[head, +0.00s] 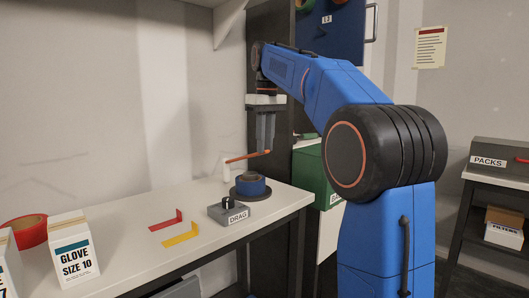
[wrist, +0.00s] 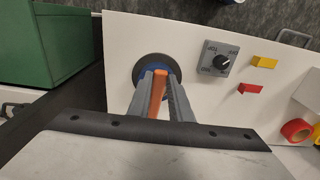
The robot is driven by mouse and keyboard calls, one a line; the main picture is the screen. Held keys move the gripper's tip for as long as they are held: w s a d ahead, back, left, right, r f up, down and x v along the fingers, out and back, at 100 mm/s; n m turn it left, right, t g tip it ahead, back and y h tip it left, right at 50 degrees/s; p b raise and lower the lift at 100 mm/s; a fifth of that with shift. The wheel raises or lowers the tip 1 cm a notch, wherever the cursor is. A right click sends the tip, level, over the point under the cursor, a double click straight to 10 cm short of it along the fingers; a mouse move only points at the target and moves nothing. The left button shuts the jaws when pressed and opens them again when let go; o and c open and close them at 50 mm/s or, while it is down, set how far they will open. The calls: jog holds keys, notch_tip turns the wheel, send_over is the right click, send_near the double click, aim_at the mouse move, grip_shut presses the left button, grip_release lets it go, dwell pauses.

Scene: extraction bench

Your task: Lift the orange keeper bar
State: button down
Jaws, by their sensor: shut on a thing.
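The orange keeper bar (head: 245,157) is a thin bar above the blue reel (head: 250,185), with a visible gap between them in the head view. Its left end is at a short white post (head: 226,168); I cannot tell if they are joined. My gripper (head: 265,151) points down and is shut on the bar near its right end. In the wrist view, the orange bar (wrist: 158,92) lies between the grey fingers of my gripper (wrist: 160,76). The fingers partly hide the reel and its dark round base (wrist: 141,66) there.
A grey box marked DRAG with a black knob (head: 229,210) stands in front of the reel. A red bracket (head: 167,221), a yellow bracket (head: 181,236) and glove boxes (head: 75,255) are farther left on the white bench (head: 130,245). A green case (head: 318,180) is to the right.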

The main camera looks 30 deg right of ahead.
jog(key=shift+w+a+r+g, duration=0.1)
jog(key=shift+w+r+g, duration=0.3)
jog(key=shift+r, duration=0.25)
jog(key=c, duration=1.6)
grip_release()
